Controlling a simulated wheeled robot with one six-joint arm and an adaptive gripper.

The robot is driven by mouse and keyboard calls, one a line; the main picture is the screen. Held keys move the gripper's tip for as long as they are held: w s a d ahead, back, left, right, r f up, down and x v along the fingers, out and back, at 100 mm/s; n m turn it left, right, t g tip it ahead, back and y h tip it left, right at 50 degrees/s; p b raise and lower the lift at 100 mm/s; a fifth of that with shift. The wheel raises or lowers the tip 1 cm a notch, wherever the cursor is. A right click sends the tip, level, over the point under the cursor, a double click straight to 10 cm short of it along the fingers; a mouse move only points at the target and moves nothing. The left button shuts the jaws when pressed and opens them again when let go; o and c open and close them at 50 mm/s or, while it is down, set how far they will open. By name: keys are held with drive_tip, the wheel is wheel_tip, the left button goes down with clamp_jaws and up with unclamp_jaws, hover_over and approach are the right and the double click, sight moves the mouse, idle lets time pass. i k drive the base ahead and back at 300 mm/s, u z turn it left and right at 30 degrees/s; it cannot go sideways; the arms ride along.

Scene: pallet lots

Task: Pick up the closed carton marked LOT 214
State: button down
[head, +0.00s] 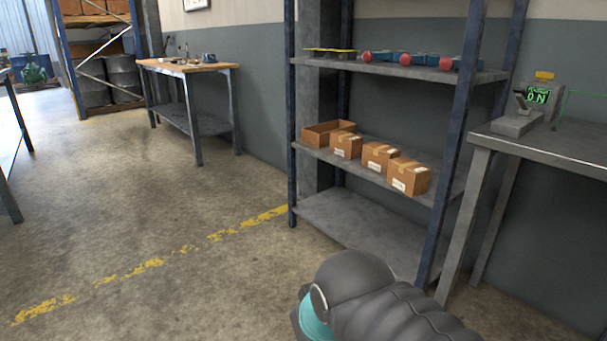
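Several brown cartons stand in a row on the middle shelf of a blue-posted rack, in the right half of the head view. The nearest closed carton (408,176) is at the right, another closed carton (378,157) is beside it, and a third closed carton (346,145) is further left. They have pale labels whose writing is too small to read, so I cannot tell which is LOT 214. A wider, open-topped box (326,132) stands behind at the left end. My gripper is not in view; only part of my arm shows at the bottom.
The rack's upper shelf (400,70) holds red and blue items; its bottom shelf (350,222) is bare. A grey table (570,140) with a green-lit device (538,98) stands at right. A wooden workbench (186,67) is further back. The floor (150,215) at left is clear.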

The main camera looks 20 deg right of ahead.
sight(412, 178)
drive_tip(key=u, duration=0.25)
drive_tip(key=i, duration=1.4)
drive_tip(key=z, duration=1.05)
